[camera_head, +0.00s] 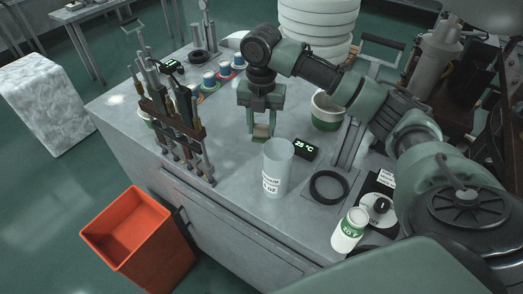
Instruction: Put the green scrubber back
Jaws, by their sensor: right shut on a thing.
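My right gripper (262,123) reaches in from the right and points down over the middle of the grey table. It is shut on a small beige block (262,131), mostly hidden between the fingers. I cannot make out green on this block or tell for sure whether it is the scrubber. I see no other thing that is clearly a green scrubber. The gripper is behind the clear cup (278,168) and right of the tool rack (178,130). My left gripper is not in view.
A temperature display (306,149) and a black ring (329,187) are right of the cup. A white-green bottle (349,230) stands near the front. Small coloured pots (225,71) and a green-white tub (327,112) are further back. An orange bin (128,227) is on the floor.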

